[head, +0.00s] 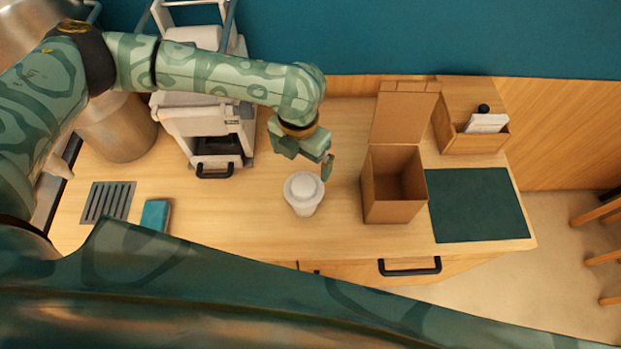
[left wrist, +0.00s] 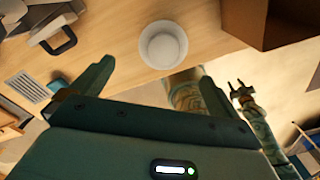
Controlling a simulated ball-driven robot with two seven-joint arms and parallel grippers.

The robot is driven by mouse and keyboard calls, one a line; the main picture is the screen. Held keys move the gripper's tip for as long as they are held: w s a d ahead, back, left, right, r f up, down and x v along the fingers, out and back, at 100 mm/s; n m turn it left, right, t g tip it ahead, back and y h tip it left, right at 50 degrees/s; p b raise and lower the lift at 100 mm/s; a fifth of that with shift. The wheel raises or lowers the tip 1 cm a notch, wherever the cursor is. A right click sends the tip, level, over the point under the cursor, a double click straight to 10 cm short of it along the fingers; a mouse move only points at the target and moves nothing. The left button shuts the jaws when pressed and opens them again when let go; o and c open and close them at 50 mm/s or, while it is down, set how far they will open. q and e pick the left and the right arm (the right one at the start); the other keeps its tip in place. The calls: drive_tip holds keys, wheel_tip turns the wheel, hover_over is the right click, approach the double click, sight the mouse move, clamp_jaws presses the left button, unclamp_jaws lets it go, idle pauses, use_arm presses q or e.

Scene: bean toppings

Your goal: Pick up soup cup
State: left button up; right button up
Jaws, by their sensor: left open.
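A white lidded soup cup (head: 303,192) stands upright on the wooden counter, left of the open cardboard box. It also shows in the left wrist view (left wrist: 163,45), beyond the fingers and roughly between their lines. My left gripper (head: 327,166) is open and empty, just behind and slightly right of the cup in the head view. Its two fingers are spread wide in the left wrist view (left wrist: 150,90), and they do not appear to touch the cup. My right gripper is not seen in the head view.
The open cardboard box (head: 393,210) stands close right of the cup. Further right are a dark green mat (head: 470,205) and a wooden holder (head: 475,143). A white machine (head: 205,125) stands behind left. A teal cloth-like item (head: 155,215) and a drain grille (head: 107,201) lie left.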

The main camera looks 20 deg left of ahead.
sight(302, 186)
use_arm(q)
drive_tip(key=s+f, duration=0.1)
drive_tip(key=f, duration=0.1)
drive_tip(key=s+f, duration=0.1)
drive_tip(key=f, duration=0.1)
drive_tip(key=f+b, duration=0.1)
drive_tip(key=f, duration=0.2)
drive_tip(key=shift+s, duration=0.4)
drive_tip(key=f, duration=0.1)
drive_tip(key=w+f, duration=0.1)
drive_tip(key=f, duration=0.1)
drive_tip(key=shift+w, duration=0.3)
drive_tip(key=shift+w+d+f, duration=0.1)
drive_tip(key=shift+f, duration=0.5)
wheel_tip(302, 186, down, 4)
drive_tip(key=shift+d+r+b, duration=0.1)
drive_tip(key=shift+d+b, duration=0.05)
drive_tip(key=shift+b, duration=0.35)
drive_tip(key=shift+w+f, duration=0.15)
drive_tip(key=shift+f, duration=0.2)
drive_tip(key=shift+r, duration=0.1)
drive_tip(key=c, duration=0.6)
drive_tip(key=shift+o, duration=0.2)
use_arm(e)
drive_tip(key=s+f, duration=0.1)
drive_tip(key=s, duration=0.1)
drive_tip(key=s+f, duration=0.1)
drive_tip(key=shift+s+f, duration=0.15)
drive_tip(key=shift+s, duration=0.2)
